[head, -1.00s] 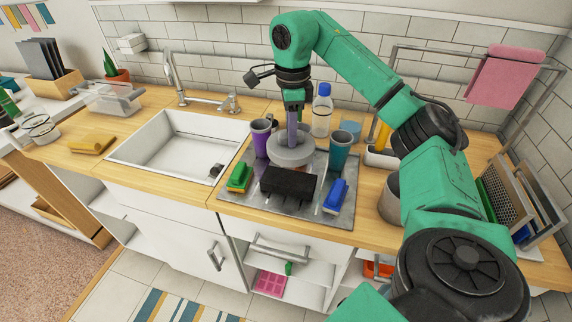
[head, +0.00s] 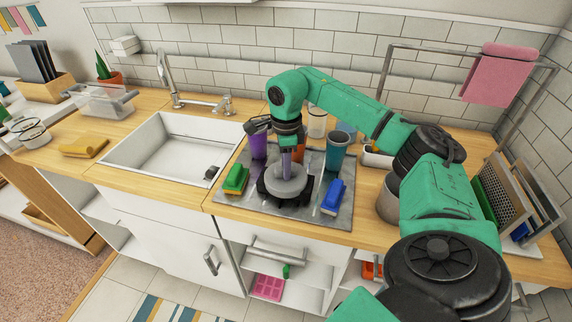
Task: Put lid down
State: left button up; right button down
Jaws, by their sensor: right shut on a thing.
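The lid is a round grey disc (head: 288,183) with an upright purple-grey stem. My right gripper (head: 287,152) comes down from above and is shut on the stem. The lid is low over a black object (head: 272,191) on the metal sheet (head: 320,225) to the right of the sink. The lid hides the middle of the black object. I cannot tell whether the two touch. My left gripper is not in view.
The sink (head: 160,150) is to the left. A grey pot (head: 387,205) is to the right.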

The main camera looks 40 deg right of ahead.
jog(key=c, duration=0.7)
grip_release()
jog(key=shift+r, duration=0.1)
jog(key=shift+r+p, duration=0.3)
jog(key=shift+r, duration=0.05)
notch_tip(320, 180, up, 5)
jog(key=shift+w+f+b, duration=0.1)
jog(key=shift+b, duration=0.25)
notch_tip(320, 180, up, 7)
jog(key=p, duration=0.2)
jog(key=shift+p, duration=0.3)
